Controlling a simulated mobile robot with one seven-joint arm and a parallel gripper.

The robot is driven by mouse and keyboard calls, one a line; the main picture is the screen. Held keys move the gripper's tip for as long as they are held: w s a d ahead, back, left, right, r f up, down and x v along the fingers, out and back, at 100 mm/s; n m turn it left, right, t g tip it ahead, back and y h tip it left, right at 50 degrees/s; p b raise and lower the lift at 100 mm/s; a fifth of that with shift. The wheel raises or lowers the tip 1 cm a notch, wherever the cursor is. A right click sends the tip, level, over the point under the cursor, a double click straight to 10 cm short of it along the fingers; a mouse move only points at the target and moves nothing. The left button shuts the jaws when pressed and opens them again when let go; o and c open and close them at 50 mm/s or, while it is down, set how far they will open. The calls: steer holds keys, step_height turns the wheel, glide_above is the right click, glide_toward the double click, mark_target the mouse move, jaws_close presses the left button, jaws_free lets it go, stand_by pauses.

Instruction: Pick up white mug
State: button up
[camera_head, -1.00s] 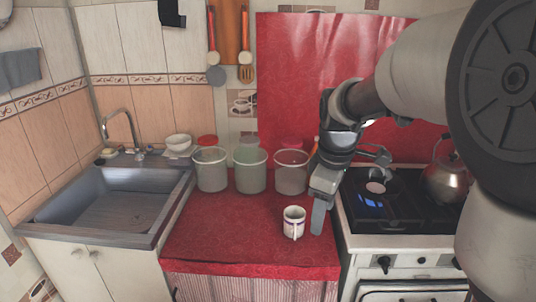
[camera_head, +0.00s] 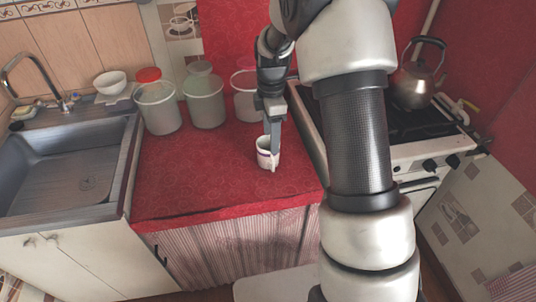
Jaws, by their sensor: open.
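The white mug (camera_head: 263,158) with a dark band stands upright on the red oilcloth counter (camera_head: 205,175), near its right side. My gripper (camera_head: 272,145) points down at the mug from above. It is open, with a finger overlapping the mug's rim in this view. I cannot tell whether that finger is inside the mug, beside it or touching it. The other finger is hidden.
Several clear canisters, including one at the left (camera_head: 160,112), stand behind the mug. The sink (camera_head: 70,175) is at the left. The stove with a kettle (camera_head: 415,85) is at the right. The counter left of the mug is clear.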

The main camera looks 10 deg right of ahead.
mark_target(272, 157)
steer(key=f, duration=1.2)
steer(key=shift+d+f+b, duration=0.25)
steer(key=shift+f+b, duration=0.05)
steer(key=shift+r, duration=0.1)
jaws_close()
